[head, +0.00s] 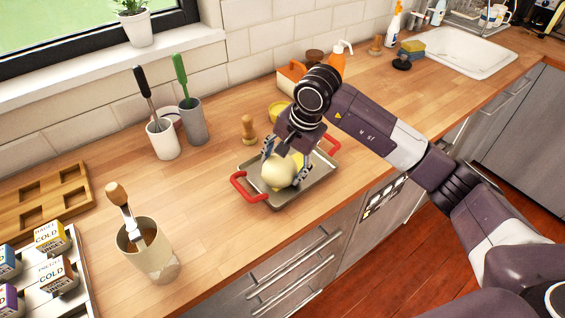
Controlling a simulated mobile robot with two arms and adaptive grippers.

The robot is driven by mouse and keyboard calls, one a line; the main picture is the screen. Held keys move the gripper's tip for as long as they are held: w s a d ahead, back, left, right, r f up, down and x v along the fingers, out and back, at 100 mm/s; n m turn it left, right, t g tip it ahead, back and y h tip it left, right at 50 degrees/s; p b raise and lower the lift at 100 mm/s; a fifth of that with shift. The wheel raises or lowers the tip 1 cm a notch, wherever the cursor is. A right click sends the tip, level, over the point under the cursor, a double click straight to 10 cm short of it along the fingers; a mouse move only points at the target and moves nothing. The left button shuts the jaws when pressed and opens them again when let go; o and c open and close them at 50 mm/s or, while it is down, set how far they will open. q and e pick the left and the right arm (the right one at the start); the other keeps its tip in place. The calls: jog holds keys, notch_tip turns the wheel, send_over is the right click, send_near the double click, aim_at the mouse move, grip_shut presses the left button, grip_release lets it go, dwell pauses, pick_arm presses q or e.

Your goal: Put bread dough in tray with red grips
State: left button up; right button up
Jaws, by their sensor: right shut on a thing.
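A metal tray (262,189) with red grips lies on the wooden counter. One red grip (242,189) is at its left end and the other at its right end. My right gripper (284,171) points down over the tray and is shut on a pale yellow ball of bread dough (278,173). The dough is within the tray's outline. I cannot tell whether it touches the tray floor. A bit of brighter yellow shows beside the dough, partly hidden by the gripper. My left gripper is not in view.
A wooden peg-like object (248,128) and a yellow bowl (279,110) stand just behind the tray. A beige canister (150,255) with a brush and a rack of small boxes (57,275) are at left. The counter (215,245) between canister and tray is clear.

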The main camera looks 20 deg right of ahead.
jog(key=shift+f, duration=0.1)
jog(key=o, duration=1.4)
jog(key=shift+r, duration=0.3)
jog(key=shift+b+v, duration=1.1)
jog(key=shift+v, duration=4.8)
